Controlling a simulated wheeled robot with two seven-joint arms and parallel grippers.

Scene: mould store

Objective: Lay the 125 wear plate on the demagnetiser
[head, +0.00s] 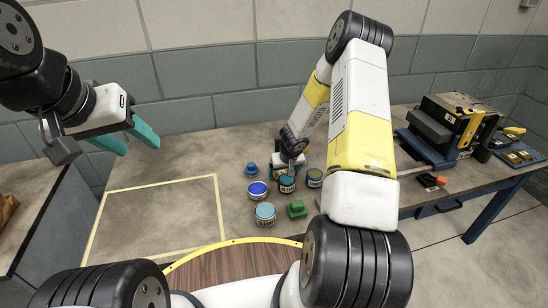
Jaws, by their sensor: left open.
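I cannot pick out a wear plate marked 125; no such marking is readable. I cannot tell for sure which thing is the demagnetiser. My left gripper (140,146) is open and empty, its teal fingers apart in the air above the left part of the bench, near the wall. My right arm folds over the bench, its wrist ending just behind the group of tins. My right gripper (289,162) is mostly hidden by the wrist, so its fingers and anything between them cannot be made out.
A yellow-taped square (218,205) on the left is empty. A black-and-yellow machine (455,125) stands at the right.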

